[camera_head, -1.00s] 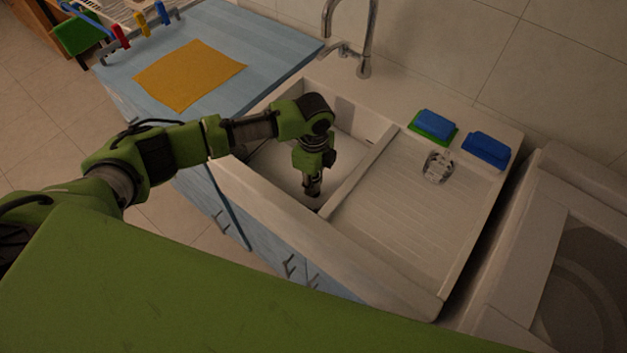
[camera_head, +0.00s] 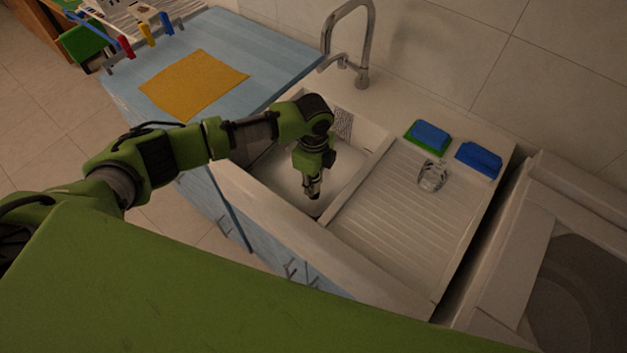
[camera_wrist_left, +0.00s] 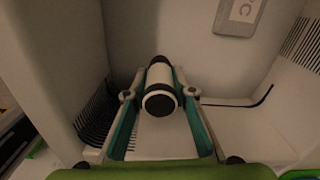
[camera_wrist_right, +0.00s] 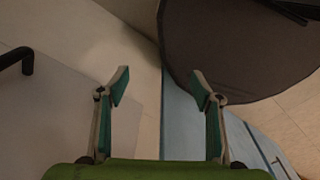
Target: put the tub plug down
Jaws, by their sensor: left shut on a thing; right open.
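In the left wrist view, the tub plug (camera_wrist_left: 158,88), a white cylinder with dark ends, is between the fingertips of my left gripper (camera_wrist_left: 158,95). My left gripper also shows in the head view (camera_head: 314,192), pointing down inside the white sink basin (camera_head: 350,165). The plug is too small and dark to make out in the head view. Whether it touches the basin floor, I cannot tell. My right gripper (camera_wrist_right: 158,85) is open and empty in the right wrist view. It is out of sight in the head view.
A ribbed draining board (camera_head: 390,215) adjoins the basin, with a clear glass (camera_head: 433,176) on it. Blue sponges (camera_head: 478,158) lie behind it. A curved tap (camera_head: 362,50) stands behind the basin. A yellow cloth (camera_head: 193,84) lies on the blue counter (camera_head: 265,50) at left.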

